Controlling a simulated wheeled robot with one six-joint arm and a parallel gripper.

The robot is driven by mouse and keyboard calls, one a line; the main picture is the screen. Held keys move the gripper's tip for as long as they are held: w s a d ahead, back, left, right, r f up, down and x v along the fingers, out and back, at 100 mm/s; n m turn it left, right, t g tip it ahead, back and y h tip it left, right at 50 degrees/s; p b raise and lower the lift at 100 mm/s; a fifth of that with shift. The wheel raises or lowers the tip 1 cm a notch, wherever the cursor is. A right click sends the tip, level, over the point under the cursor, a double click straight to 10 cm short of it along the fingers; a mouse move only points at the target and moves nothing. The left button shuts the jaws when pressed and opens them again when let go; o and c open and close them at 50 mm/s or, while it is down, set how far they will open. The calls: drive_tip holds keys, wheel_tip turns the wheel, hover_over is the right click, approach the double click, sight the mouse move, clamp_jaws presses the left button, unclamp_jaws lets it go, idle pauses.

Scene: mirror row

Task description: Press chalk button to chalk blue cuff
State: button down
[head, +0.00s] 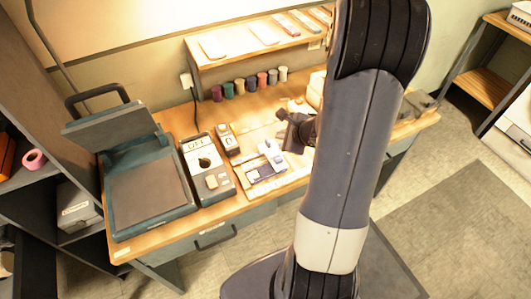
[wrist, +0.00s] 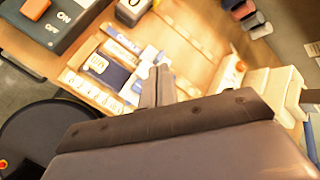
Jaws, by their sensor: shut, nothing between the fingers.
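My gripper (head: 297,132) hangs over the right half of the workbench in the head view, partly behind my arm. In the wrist view its fingers (wrist: 158,86) are together and empty, in front of a board with pale strips. A dark blue piece with a white label (wrist: 100,66) lies on that board, left of the fingertips. It also shows in the head view (head: 262,173), and may be the blue cuff. A dark box marked ON and OFF (wrist: 70,28) carries an orange button (wrist: 35,8); the box also shows in the head view (head: 202,160). I cannot tell which button is the chalk button.
A flat press (head: 150,195) with its lid raised stands at the left. A small counter box (head: 228,140) reads 0. Several coloured spools (head: 250,83) line the back under a shelf (head: 235,55). A pale stepped block (wrist: 275,88) stands right of my fingers.

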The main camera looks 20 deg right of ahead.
drive_tip(key=shift+d+f, duration=0.1)
idle(0.3)
drive_tip(key=b, duration=0.6)
hover_over(281, 160)
wheel_tip(281, 160, down, 7)
drive_tip(key=shift+f, duration=0.15)
drive_tip(key=shift+f+b, duration=0.7)
idle(1.2)
drive_tip(key=shift+f+b, duration=0.45)
drive_tip(key=shift+b, duration=0.2)
drive_tip(key=shift+f+b, duration=0.5)
drive_tip(key=shift+b, duration=0.15)
idle(0.5)
drive_tip(key=shift+r, duration=0.1)
drive_tip(key=shift+r+p, duration=0.65)
drive_tip(key=shift+r, duration=0.2)
drive_tip(key=shift+r, duration=0.15)
